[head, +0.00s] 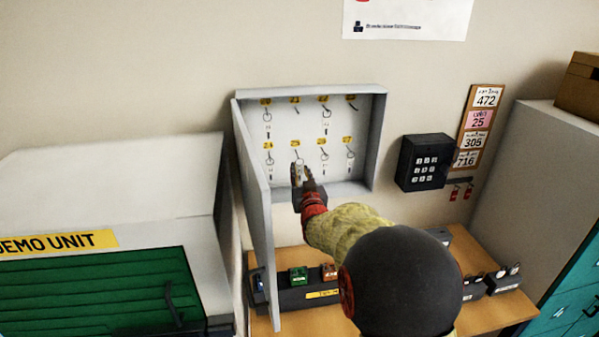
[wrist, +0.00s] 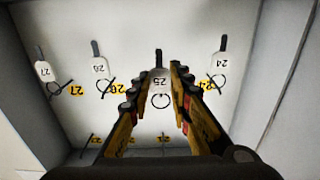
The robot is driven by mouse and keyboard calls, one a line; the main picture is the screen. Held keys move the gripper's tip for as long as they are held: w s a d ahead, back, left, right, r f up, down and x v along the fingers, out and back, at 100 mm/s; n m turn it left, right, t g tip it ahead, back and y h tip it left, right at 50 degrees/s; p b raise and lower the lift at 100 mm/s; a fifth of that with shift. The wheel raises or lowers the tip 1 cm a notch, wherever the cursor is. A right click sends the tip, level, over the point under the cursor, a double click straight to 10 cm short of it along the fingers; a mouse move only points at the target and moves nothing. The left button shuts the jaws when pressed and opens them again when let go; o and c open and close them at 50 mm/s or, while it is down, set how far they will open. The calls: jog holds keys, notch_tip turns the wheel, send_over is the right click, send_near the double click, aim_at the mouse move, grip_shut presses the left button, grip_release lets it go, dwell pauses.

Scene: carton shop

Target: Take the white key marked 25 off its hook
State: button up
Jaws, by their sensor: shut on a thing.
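The white key marked 25 (wrist: 159,82) is between the two fingers of my gripper (wrist: 157,88) in the wrist view, which shows the cabinet upside down. The fingers are shut on its tag, and its ring (wrist: 160,101) shows clear of them. I cannot make out a hook through this ring. In the head view my gripper (head: 303,174) is inside the open key cabinet (head: 381,140), just below the yellow label 25 (head: 295,144). The key is small and partly covered by the fingers there.
Key 24 (wrist: 218,64) hangs close to one finger; key 26 (wrist: 101,68) and key 27 (wrist: 44,71) hang on the other side. The cabinet door (head: 256,210) stands open at the left. A black keypad (head: 425,162) is on the wall to the right.

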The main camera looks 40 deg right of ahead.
jog(key=shift+b+v, duration=0.65)
jog(key=shift+v, duration=2.05)
